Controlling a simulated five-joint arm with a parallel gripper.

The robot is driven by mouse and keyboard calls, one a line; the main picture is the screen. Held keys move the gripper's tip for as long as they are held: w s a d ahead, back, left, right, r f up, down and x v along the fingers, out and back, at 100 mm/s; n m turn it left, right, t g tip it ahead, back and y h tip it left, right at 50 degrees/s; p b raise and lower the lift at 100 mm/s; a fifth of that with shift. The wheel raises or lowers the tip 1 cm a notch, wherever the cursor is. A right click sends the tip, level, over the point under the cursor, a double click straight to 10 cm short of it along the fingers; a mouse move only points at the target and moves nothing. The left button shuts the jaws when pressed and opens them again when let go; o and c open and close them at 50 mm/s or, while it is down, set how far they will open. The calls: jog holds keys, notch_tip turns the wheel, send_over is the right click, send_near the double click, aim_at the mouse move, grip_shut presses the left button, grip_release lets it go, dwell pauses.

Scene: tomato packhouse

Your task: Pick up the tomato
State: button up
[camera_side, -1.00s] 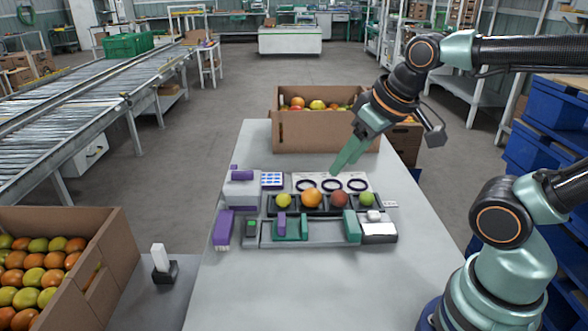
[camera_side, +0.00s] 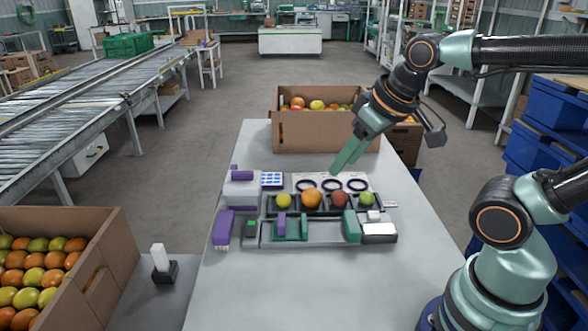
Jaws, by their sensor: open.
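Several tomatoes sit in a row in a dark tray (camera_side: 325,210) on the grey table. From left to right they are a yellow-green tomato (camera_side: 283,200), an orange tomato (camera_side: 312,198), a red tomato (camera_side: 339,201) and a small green tomato (camera_side: 366,199). My gripper (camera_side: 341,170) has green fingers pointing down and to the left. It is above and behind the row, apart from the tomatoes, with nothing seen between its fingers. The gap between the fingers is hard to make out from this side.
Black rings (camera_side: 332,185) lie behind the row. Purple and green tools (camera_side: 291,227) sit in front. A cardboard box of tomatoes (camera_side: 310,134) stands at the table's back, another box (camera_side: 103,280) at lower left. The table's front (camera_side: 290,290) is clear.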

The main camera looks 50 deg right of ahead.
dwell(0.3)
jog(key=o, duration=0.8)
jog(key=m+g, duration=0.6)
jog(key=m, duration=1.3)
send_over(340, 191)
notch_tip(340, 191, down, 12)
jog(key=f, duration=0.5)
jog(key=shift+s+d+f, duration=0.1)
jog(key=shift+s+f, duration=0.15)
jog(key=shift+s, duration=0.05)
jog(key=shift+w+f, duration=0.15)
jog(key=shift+f, duration=1.35)
jog(key=shift+w+f, duration=0.1)
jog(key=shift+f, duration=1.4)
